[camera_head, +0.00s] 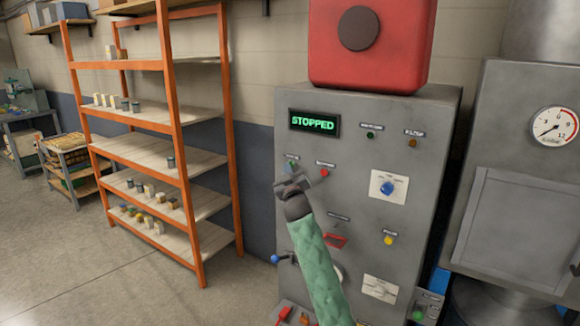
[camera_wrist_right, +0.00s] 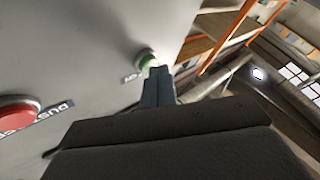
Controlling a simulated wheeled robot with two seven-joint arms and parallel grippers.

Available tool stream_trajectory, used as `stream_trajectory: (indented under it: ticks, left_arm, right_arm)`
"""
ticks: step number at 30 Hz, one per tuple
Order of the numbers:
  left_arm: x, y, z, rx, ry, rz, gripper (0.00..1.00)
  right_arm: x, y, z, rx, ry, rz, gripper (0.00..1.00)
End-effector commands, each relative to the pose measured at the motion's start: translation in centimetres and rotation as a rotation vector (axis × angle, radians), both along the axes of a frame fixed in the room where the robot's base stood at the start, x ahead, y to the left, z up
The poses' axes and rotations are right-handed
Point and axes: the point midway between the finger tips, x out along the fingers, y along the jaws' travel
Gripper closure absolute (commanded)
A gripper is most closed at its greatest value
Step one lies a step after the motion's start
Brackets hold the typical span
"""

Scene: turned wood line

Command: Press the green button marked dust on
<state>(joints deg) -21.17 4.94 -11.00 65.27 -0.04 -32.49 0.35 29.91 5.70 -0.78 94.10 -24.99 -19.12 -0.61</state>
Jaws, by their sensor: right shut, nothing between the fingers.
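The green button (camera_head: 291,166) sits on the grey control panel (camera_head: 350,260), below the display and left of a red button (camera_head: 324,173). Its label is too small to read. My right gripper (camera_head: 290,181) is shut and empty, with its fingertips just below the green button in the head view. In the right wrist view the closed fingertips (camera_wrist_right: 159,70) overlap the edge of the green button (camera_wrist_right: 146,58); I cannot tell whether they touch it. The red button (camera_wrist_right: 18,112) there has a partly visible label reading "DUST". My left gripper is not in view.
The display (camera_head: 314,122) reads "STOPPED". A blue knob (camera_head: 388,187), a yellow button (camera_head: 388,240) and a red switch (camera_head: 335,241) are on the same panel. A large red box (camera_head: 395,50) stands on top. An orange-framed shelf (camera_head: 178,140) is to the left.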

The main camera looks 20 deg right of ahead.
Motion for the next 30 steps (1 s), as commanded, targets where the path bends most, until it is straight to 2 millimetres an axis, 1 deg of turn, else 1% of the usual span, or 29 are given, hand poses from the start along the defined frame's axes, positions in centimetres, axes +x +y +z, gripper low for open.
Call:
stream_trajectory:
  ticks: [4, 8, 21, 25, 30]
  left_arm:
    - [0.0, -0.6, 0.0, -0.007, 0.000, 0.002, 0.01]
    - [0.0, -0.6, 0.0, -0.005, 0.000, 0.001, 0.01]
    - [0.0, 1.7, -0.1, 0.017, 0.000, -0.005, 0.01]
    - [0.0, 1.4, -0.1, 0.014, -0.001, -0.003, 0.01]
    - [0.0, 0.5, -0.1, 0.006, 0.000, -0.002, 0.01]
  right_arm:
    - [0.1, -0.1, 0.0, 0.000, 0.000, 0.000, 1.00]
    - [0.2, -0.2, 0.0, 0.000, 0.000, 0.000, 1.00]
    - [0.2, -0.3, 0.0, 0.000, 0.000, 0.000, 1.00]
    - [0.0, 0.0, 0.0, 0.000, 0.000, 0.000, 1.00]
    - [-0.5, 0.6, 0.0, 0.001, -0.001, 0.001, 1.00]
